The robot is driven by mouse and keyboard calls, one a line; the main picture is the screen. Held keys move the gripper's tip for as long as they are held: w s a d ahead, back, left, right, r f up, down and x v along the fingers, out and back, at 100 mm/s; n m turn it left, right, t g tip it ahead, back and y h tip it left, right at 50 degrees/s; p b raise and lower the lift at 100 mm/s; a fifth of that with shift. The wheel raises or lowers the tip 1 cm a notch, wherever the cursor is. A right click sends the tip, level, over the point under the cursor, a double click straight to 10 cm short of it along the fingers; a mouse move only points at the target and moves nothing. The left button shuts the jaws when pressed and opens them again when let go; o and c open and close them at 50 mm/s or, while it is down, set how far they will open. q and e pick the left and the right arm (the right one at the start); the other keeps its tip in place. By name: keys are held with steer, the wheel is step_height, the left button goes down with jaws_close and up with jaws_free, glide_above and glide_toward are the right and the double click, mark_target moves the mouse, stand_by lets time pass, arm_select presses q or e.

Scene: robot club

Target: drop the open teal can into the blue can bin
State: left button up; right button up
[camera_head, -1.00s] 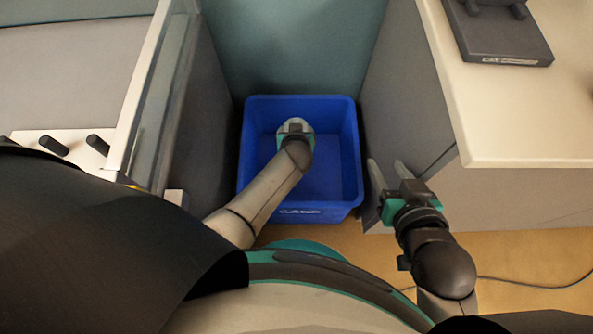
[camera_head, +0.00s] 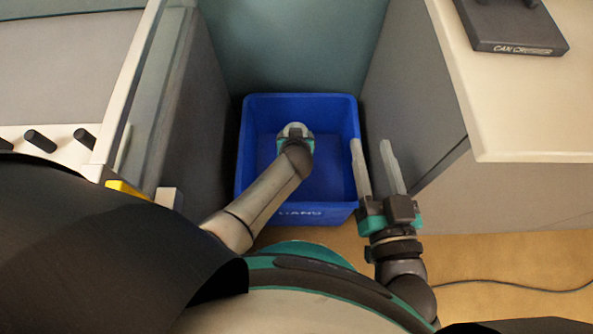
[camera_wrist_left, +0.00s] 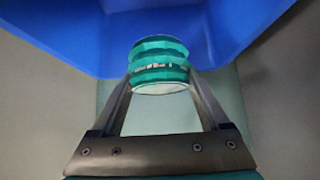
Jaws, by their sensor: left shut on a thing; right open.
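The blue can bin (camera_head: 297,212) stands on the floor between two grey panels, and its inside looks empty around my arm. My left gripper (camera_head: 295,134) is over the bin in the head view; its fingers and the can are hidden there under the wrist. In the left wrist view, my left gripper (camera_wrist_left: 160,88) is shut on the teal can (camera_wrist_left: 158,50), which shows dented, ridged sides. My right gripper (camera_head: 376,160) is open and empty, just right of the bin.
A light counter (camera_head: 520,110) at the right carries a dark can crusher (camera_head: 510,28). At the left is a unit with dark knobs (camera_head: 40,141) and a grey side panel. A cable (camera_head: 510,287) lies on the wooden floor at the lower right.

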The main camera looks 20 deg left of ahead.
stand_by(0.3)
arm_select(q)
steer(key=o, duration=1.3)
